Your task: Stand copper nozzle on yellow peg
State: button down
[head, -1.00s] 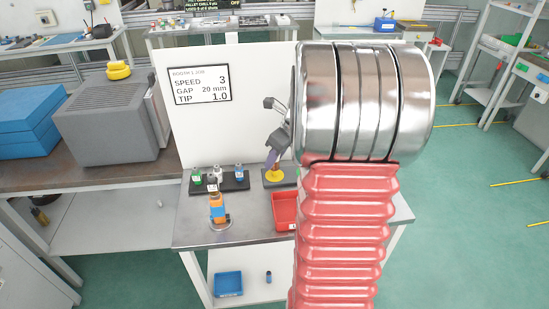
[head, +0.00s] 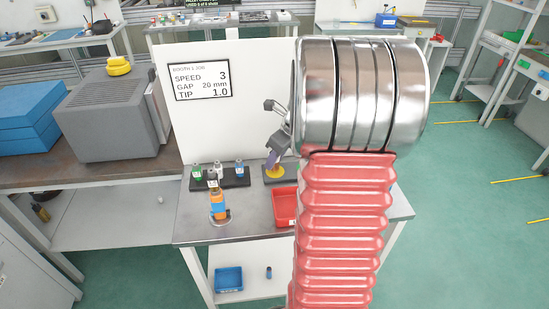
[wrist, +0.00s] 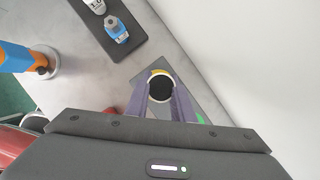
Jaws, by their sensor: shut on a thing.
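My gripper (head: 273,160) has purple fingers and is low over the yellow peg (head: 274,171), whose base sits on a dark plate (head: 287,178). In the wrist view the fingers (wrist: 160,93) are shut on a round thing, taken as the copper nozzle (wrist: 160,74). I see it end-on, as a dark round opening with a pale rim; its copper colour does not show. A bit of yellow shows just behind its rim. The nozzle hides most of the peg there, so I cannot tell whether they touch. In the head view the nozzle is not clear.
A dark rack (head: 222,184) with several small labelled pieces stands left of the peg. An orange-and-blue bottle-like object (head: 217,204) stands in front of it. A red bin (head: 284,206) is close in front of the peg. A white panel (head: 210,125) rises behind.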

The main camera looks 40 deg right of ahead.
jog(key=shift+f, duration=0.55)
jog(key=c, duration=1.5)
grip_release()
jog(key=shift+o, duration=0.2)
jog(key=shift+r, duration=0.15)
jog(key=v, duration=1.3)
jog(key=shift+r, duration=0.25)
jog(key=shift+s, duration=0.1)
